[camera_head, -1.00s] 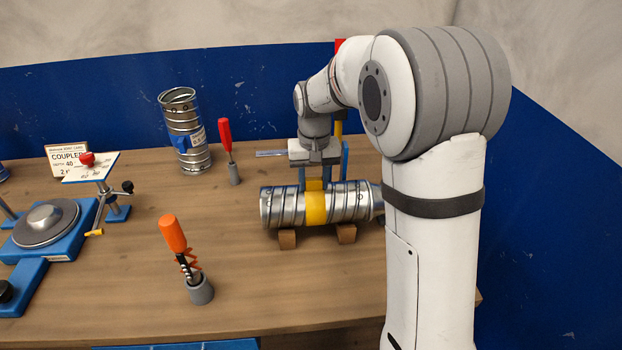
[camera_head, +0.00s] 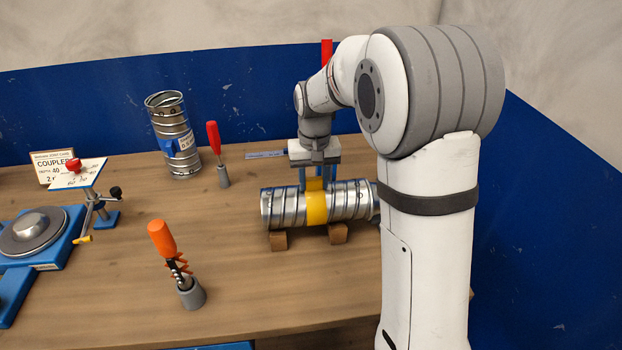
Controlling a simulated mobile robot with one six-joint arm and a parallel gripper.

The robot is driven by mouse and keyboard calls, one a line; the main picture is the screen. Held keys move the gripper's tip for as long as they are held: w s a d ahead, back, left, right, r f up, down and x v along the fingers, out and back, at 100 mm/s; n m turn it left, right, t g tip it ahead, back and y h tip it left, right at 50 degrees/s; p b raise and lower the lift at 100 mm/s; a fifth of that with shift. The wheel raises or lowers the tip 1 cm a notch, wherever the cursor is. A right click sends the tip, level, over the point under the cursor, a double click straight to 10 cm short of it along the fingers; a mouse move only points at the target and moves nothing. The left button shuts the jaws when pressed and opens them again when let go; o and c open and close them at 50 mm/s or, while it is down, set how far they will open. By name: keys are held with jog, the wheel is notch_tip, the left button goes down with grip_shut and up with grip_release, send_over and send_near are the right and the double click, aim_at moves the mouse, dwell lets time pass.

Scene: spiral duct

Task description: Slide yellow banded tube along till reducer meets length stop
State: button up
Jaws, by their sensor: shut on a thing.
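The silver spiral tube with a yellow band (camera_head: 316,208) lies level across two brown blocks. My gripper (camera_head: 314,184) points down and is shut on the tube at the yellow band. The tube's left end is open to view. Its right end narrows into what looks like the reducer (camera_head: 374,197), partly hidden behind my arm. I cannot make out the length stop; my arm covers the area to the right of the tube, so I cannot tell whether anything touches there.
The brown blocks (camera_head: 278,241) stand under the tube. An upright duct piece (camera_head: 174,140), a red-handled tool (camera_head: 213,138) and an orange-handled tool (camera_head: 162,240) stand to the left. A blue-based fixture (camera_head: 42,250) and coupler card (camera_head: 52,165) are at far left.

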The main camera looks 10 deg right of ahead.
jog(key=shift+d, duration=0.3)
jog(key=o, duration=1.3)
jog(key=shift+o, duration=0.2)
